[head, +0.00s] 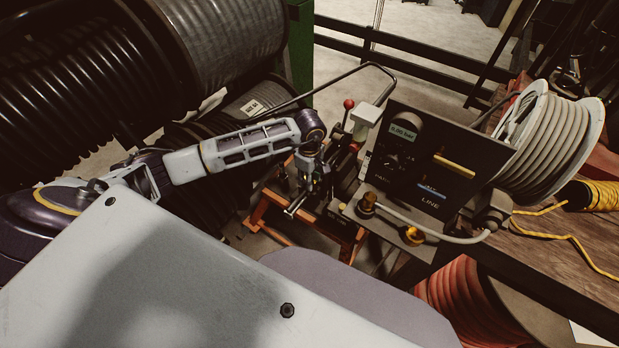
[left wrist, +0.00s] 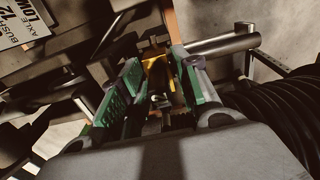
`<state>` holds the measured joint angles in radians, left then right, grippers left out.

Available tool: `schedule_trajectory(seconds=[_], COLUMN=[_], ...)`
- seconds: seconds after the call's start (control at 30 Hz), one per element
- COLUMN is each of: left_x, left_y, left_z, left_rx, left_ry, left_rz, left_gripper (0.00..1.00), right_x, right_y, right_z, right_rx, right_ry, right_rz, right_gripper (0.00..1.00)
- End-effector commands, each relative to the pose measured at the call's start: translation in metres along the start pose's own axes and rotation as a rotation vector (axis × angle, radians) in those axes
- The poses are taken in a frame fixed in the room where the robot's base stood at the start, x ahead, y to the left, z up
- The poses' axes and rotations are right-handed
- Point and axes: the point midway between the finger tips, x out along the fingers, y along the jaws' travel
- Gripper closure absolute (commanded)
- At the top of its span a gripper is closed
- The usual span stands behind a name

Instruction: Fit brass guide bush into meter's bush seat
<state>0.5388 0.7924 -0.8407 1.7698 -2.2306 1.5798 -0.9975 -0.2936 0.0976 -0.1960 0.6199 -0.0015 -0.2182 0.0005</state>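My left gripper (head: 310,188) points down beside the hose crimper (head: 345,160). In the left wrist view its green-padded fingers (left wrist: 163,85) stand apart. A yellow-orange piece (left wrist: 154,70) shows beyond and between them; I cannot tell whether it is the brass guide bush or part of the crimper's stand. The meter (head: 405,140) is a black panel with a lit display, right of the gripper. I cannot make out the bush seat. My right gripper is not in view.
A grey hose reel (head: 548,135) and yellow rope (head: 600,195) are on the wooden bench (head: 560,240) at right. Large black hose coils (head: 80,70) fill the left. A red-knobbed lever (head: 348,104) rises behind the gripper. A partly cropped sign (left wrist: 25,22) shows in the wrist view.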

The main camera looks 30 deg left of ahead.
Motion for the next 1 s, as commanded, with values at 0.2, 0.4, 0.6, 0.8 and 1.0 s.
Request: schedule_trajectory(seconds=[0.2, 0.4, 0.6, 0.8, 1.0], left_x=[-0.019, -0.048, -0.078, -0.104, -0.118], left_y=[0.001, 0.001, 0.001, 0.001, 0.001], left_z=[0.000, 0.000, 0.000, 0.000, 0.000], left_rx=[0.001, 0.001, 0.000, 0.001, -0.001], left_ry=[0.000, 0.001, 0.001, 0.000, 0.000], left_rz=[0.003, 0.004, 0.004, 0.003, 0.001], left_gripper=[0.68, 0.68, 0.68, 0.68, 0.68], right_x=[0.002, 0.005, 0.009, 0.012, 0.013], right_y=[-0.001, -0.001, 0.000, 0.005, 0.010], right_z=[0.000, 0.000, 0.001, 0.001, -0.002], right_rx=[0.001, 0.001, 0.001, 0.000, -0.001], right_ry=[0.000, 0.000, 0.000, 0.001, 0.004], right_rz=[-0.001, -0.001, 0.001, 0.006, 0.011], right_gripper=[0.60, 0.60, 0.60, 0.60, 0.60])
